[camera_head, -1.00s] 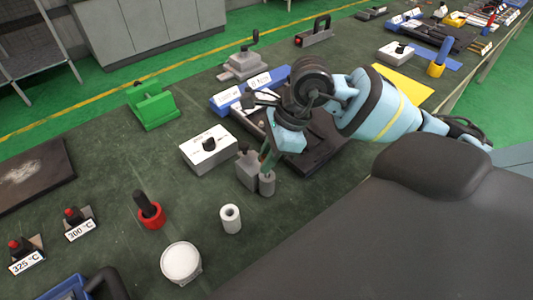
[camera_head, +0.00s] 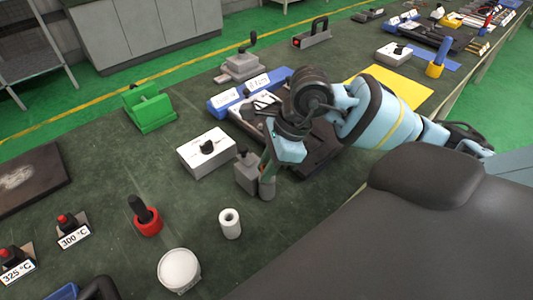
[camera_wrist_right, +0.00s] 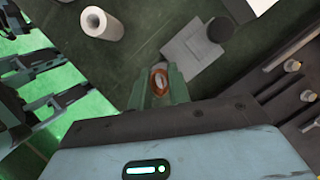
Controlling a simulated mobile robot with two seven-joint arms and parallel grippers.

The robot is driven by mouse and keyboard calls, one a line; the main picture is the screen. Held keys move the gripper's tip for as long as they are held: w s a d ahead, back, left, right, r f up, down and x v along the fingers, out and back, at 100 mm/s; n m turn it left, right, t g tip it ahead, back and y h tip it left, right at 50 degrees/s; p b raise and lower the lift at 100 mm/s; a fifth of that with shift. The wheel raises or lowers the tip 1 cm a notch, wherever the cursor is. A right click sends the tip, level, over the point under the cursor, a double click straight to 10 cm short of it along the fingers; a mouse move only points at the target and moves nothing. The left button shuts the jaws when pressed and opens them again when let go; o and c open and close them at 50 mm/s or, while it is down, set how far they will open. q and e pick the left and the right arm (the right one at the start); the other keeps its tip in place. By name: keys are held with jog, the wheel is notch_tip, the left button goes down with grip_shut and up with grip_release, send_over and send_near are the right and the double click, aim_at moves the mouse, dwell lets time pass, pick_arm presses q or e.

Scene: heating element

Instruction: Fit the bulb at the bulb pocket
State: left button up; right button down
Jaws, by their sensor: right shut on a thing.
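My right gripper (camera_head: 267,178) comes in from the right, pointing down beside a grey block with a dark knob (camera_head: 246,172). In the right wrist view its greenish fingers (camera_wrist_right: 159,82) are shut on a small rounded thing with an orange-copper centre, which looks like the bulb (camera_wrist_right: 159,79). The fingers hide most of it. In the head view, a short grey cylinder (camera_head: 267,190) shows under the fingertips; I cannot tell whether it is the bulb pocket or whether the bulb touches it. The grey block also shows just ahead in the wrist view (camera_wrist_right: 188,52).
A white hollow cylinder (camera_head: 230,224), a round white-topped piece (camera_head: 179,268) and a red-based dark knob (camera_head: 146,218) stand in front. A white box with a knob (camera_head: 207,152) is behind left. A dark tray (camera_head: 318,158) lies under my right arm. Bare green tabletop lies between.

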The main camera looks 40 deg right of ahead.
pick_arm(q)
jog(key=shift+s+f, duration=0.2)
jog(key=shift+f, duration=0.05)
pick_arm(e)
jog(key=shift+f, duration=0.35)
jog(key=c, duration=1.2)
grip_release()
jog(key=shift+c, duration=0.2)
pick_arm(q)
jog(key=shift+w+r, duration=0.1)
jog(key=shift+w+d+r, duration=0.15)
jog(key=shift+w+r, duration=0.15)
jog(key=shift+w, duration=0.45)
pick_arm(e)
jog(key=v, duration=0.8)
pick_arm(q)
jog(key=shift+s, duration=0.4)
jog(key=shift+w, duration=0.1)
pick_arm(e)
jog(key=shift+a, duration=0.1)
